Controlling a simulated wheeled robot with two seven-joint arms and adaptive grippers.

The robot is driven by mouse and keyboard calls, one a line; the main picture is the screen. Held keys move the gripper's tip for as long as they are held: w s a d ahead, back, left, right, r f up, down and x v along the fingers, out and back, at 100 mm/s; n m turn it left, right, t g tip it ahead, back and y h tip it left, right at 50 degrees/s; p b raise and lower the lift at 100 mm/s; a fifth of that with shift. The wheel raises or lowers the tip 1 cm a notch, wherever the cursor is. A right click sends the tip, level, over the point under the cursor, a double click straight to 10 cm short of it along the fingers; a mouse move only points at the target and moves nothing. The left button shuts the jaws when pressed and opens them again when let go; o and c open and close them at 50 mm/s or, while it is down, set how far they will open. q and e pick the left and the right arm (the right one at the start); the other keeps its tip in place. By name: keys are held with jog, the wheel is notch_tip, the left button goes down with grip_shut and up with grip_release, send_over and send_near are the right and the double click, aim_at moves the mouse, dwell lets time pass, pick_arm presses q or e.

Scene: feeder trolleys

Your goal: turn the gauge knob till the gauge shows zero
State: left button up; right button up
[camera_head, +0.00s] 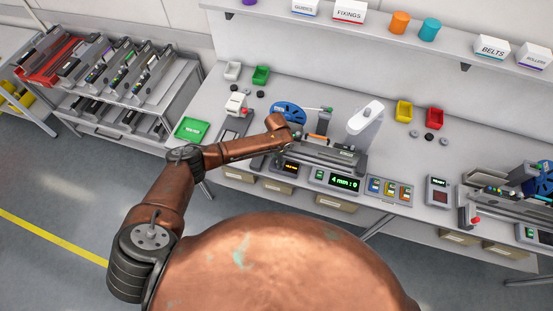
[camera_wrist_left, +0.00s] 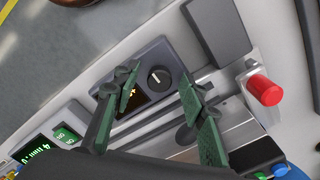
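The gauge box (camera_wrist_left: 145,85) is a dark panel with a small amber display (camera_wrist_left: 130,98), whose reading I cannot make out. Its round black knob (camera_wrist_left: 159,78) has a white pointer line. In the head view the amber display (camera_head: 290,168) shows small at the bench's front, beside my left arm; the knob cannot be made out there. My left gripper (camera_wrist_left: 158,74) is open, its green-padded fingers apart. In the wrist view the knob lies between the fingertips; I cannot tell whether they touch it or hover above. My right gripper is out of view.
A green display (camera_head: 345,183) reading "4 mm : 0" stands right of the gauge. A red cylinder (camera_wrist_left: 265,90) on a white fitting is right of the knob. A blue reel (camera_head: 287,112), a white upright unit (camera_head: 366,119) and a green tray (camera_head: 193,130) are nearby.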

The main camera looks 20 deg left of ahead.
pick_arm(q)
grip_shut()
dwell(0.5)
jog(key=shift+m, duration=0.4)
jog(key=m, duration=0.4)
jog(key=shift+m, duration=0.4)
jog(key=m, duration=0.6)
jog(key=shift+w+b, duration=0.1)
jog(key=shift+b, duration=0.25)
